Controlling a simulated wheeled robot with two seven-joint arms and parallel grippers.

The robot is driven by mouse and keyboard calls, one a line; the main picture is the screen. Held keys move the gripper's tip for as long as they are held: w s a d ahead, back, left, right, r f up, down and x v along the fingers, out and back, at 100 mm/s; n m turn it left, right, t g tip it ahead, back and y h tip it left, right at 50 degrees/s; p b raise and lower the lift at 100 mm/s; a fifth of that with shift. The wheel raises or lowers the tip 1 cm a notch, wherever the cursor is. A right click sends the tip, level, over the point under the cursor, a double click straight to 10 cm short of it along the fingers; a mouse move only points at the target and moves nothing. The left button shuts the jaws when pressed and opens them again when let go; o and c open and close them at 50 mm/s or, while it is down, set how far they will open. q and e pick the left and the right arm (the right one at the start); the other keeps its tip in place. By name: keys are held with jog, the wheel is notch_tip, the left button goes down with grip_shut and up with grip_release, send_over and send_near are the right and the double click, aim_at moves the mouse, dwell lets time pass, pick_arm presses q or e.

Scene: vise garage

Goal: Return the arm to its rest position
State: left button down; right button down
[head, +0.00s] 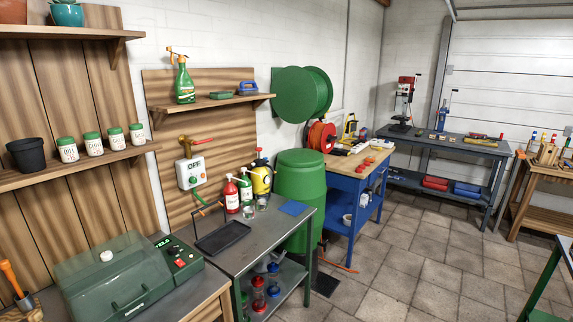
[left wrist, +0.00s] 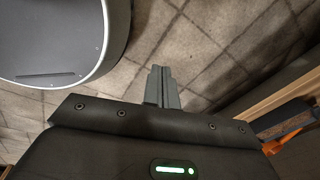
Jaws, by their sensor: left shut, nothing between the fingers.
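My left gripper (left wrist: 162,88) shows in the left wrist view. Its two grey fingers are together, with nothing between them. They point down over bare floor tiles (left wrist: 215,65). The round light-grey body at the upper left of that view appears to be my own base. Neither arm nor gripper shows in the head view. My right gripper is not in view.
In the left wrist view, a wooden edge (left wrist: 275,95) and an orange item (left wrist: 284,120) lie close at the right. In the head view, a metal bench (head: 262,226), a green barrel (head: 300,190) and a blue workbench (head: 345,192) line the wall. Open floor (head: 420,265) lies right.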

pick_arm(q)
jog(key=d+f+b, duration=0.5)
jog(key=f+b, duration=0.5)
jog(key=shift+d+f+h, duration=0.15)
jog(key=shift+d+h, duration=0.15)
jog(key=shift+d, duration=0.1)
dwell(0.4)
